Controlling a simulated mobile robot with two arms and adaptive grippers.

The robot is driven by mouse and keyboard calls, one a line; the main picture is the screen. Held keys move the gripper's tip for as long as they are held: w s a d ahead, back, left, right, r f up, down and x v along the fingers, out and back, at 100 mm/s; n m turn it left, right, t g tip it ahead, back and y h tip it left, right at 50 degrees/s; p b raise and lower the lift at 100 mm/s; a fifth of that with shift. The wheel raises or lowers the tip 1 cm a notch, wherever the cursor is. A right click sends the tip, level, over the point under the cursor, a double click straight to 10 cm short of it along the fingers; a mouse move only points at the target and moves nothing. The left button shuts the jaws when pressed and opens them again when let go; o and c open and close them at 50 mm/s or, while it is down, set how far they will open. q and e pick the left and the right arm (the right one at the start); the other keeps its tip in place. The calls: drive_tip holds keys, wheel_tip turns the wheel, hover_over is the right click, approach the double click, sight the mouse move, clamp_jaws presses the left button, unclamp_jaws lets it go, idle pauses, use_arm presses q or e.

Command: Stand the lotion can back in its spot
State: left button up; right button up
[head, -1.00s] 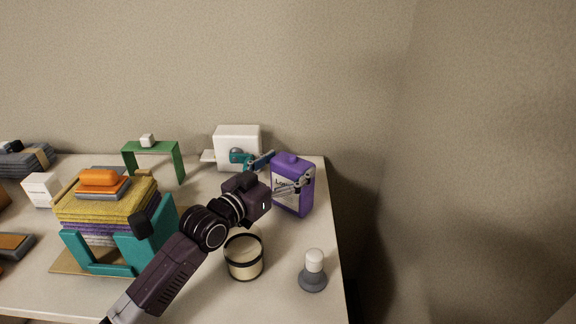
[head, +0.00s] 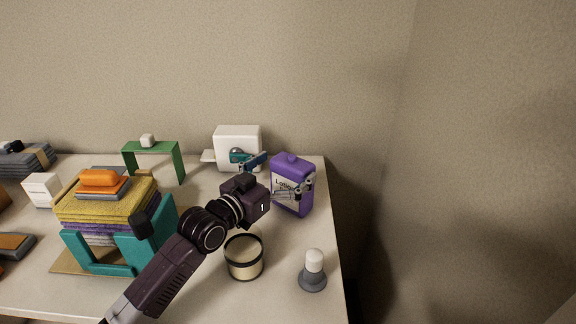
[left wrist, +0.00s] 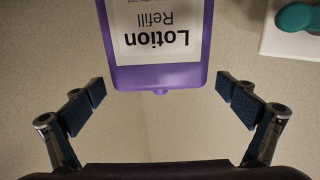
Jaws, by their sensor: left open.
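The purple lotion can (head: 291,200) stands upright near the back right corner of the table, its white "Lotion Refill" label facing my arm. My left gripper (head: 281,173) is at the can, open, with one finger on the can's left side and the other in front of its right edge. In the left wrist view the can (left wrist: 157,72) shows upside down between the spread fingers of the gripper (left wrist: 160,94), with gaps on both sides. The can's spot is not clearly marked in view. My right gripper is not in view.
A white box-shaped device (head: 237,136) with a teal knob stands behind left of the gripper. A cream jar (head: 244,262) and a grey-based white-topped item (head: 313,272) stand in front. A towel stack (head: 105,210) and green stand (head: 152,149) are left. The table ends just right.

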use_arm(q)
drive_tip(key=p+v, duration=0.3)
drive_tip(key=v, duration=0.4)
drive_tip(key=shift+s+a, duration=0.2)
idle(1.1)
drive_tip(key=v, duration=0.8)
idle(0.4)
drive_tip(key=shift+r, duration=0.15)
